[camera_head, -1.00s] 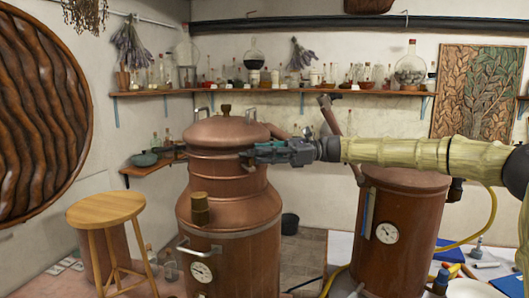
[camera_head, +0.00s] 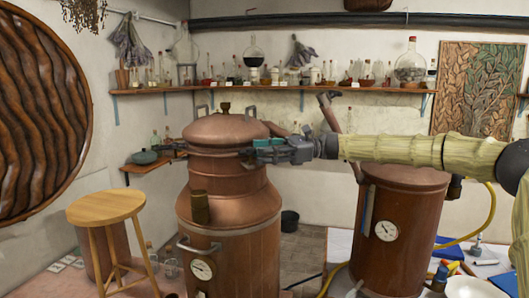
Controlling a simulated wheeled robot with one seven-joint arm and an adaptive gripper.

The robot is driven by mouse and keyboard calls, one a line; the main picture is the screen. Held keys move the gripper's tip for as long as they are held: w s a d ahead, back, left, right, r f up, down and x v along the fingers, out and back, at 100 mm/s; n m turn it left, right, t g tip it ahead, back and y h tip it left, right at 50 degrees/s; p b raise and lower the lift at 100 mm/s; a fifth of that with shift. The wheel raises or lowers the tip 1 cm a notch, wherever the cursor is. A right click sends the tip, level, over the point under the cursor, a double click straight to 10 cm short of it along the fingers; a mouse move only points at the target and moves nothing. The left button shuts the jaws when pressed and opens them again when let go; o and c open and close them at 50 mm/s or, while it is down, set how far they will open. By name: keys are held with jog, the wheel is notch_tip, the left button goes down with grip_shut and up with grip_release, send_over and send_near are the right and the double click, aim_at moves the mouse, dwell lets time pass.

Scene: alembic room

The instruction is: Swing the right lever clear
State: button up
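The large copper still (camera_head: 232,225) stands left of centre, with its domed lid (camera_head: 226,128) on top. My gripper (camera_head: 256,153) reaches in from the right, level with the band under the lid. Its fingertips are at the right side of that band, where the right lever would be. The lever there is mostly hidden by my gripper, and I cannot tell whether the fingers touch it. A thin dark bar (camera_head: 172,148) juts out left of the band. Whether my fingers are open or closed is not clear from this side view.
A second copper vessel (camera_head: 398,225) with a gauge stands under my arm at right. A wooden stool (camera_head: 106,208) is at left. A wall shelf (camera_head: 280,90) with glassware runs behind. A white table (camera_head: 340,245) is at lower right.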

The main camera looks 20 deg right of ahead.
jog(key=shift+w, duration=0.1)
jog(key=d, duration=0.8)
jog(key=shift+s, duration=0.2)
dwell(0.4)
